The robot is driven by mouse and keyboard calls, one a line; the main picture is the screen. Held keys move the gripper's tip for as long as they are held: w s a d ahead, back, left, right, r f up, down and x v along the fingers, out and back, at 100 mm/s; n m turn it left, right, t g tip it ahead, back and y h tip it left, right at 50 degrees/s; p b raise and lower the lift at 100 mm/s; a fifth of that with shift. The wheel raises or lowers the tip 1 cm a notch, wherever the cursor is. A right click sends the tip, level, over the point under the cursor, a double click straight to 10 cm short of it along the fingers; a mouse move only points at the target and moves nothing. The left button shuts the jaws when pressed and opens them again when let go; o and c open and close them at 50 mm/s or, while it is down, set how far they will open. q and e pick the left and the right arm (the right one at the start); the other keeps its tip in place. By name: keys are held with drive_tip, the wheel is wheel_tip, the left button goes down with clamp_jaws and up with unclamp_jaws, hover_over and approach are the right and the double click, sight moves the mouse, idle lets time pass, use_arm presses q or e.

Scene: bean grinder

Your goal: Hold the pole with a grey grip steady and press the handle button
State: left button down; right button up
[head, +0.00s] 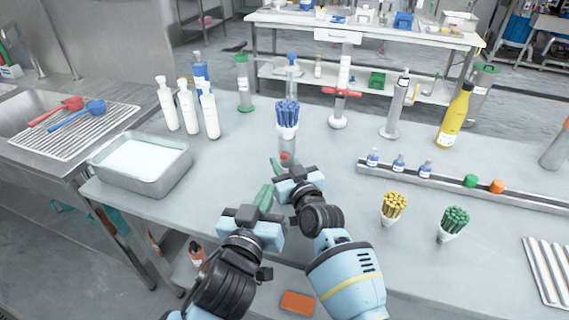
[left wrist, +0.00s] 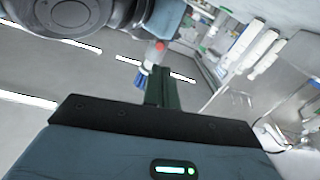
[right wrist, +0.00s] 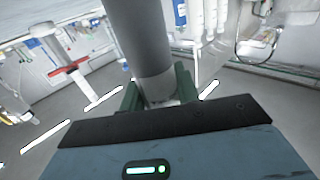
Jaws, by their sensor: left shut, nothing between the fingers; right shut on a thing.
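A grey cylindrical pole (right wrist: 140,35) shows in the right wrist view, with its end between the green fingers. My right gripper (right wrist: 160,98) is shut on the pole. In the head view my right gripper (head: 285,167) hides most of the pole. A small red part (head: 285,157) shows beside its fingertips and also in the left wrist view (left wrist: 158,46); I cannot tell for sure whether it is the button. My left gripper (head: 266,193) is shut and empty, below and left of the right one. Its closed fingers (left wrist: 164,88) show no contact with the pole.
A white cup with blue sticks (head: 287,116) is just beyond my right gripper. A metal tray (head: 176,180) and white bottles (head: 187,108) are to the left. Cups of yellow sticks (head: 394,207) and green sticks (head: 453,222) are to the right.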

sight(284, 156)
use_arm(q)
drive_tip(key=m+g+h, duration=0.1)
drive_tip(key=m+h, duration=0.3)
drive_tip(key=m, duration=0.6)
drive_tip(key=m+g+h, duration=0.1)
drive_tip(key=m+h, duration=0.4)
drive_tip(key=m, duration=0.6)
drive_tip(key=a+m+g+h, duration=0.1)
drive_tip(key=m+h, duration=0.4)
drive_tip(key=m, duration=0.5)
drive_tip(key=shift+f+m+g, duration=0.3)
drive_tip(key=shift+g, duration=0.3)
drive_tip(key=w+d, duration=0.2)
drive_tip(key=w, duration=0.6)
drive_tip(key=shift+w, duration=0.2)
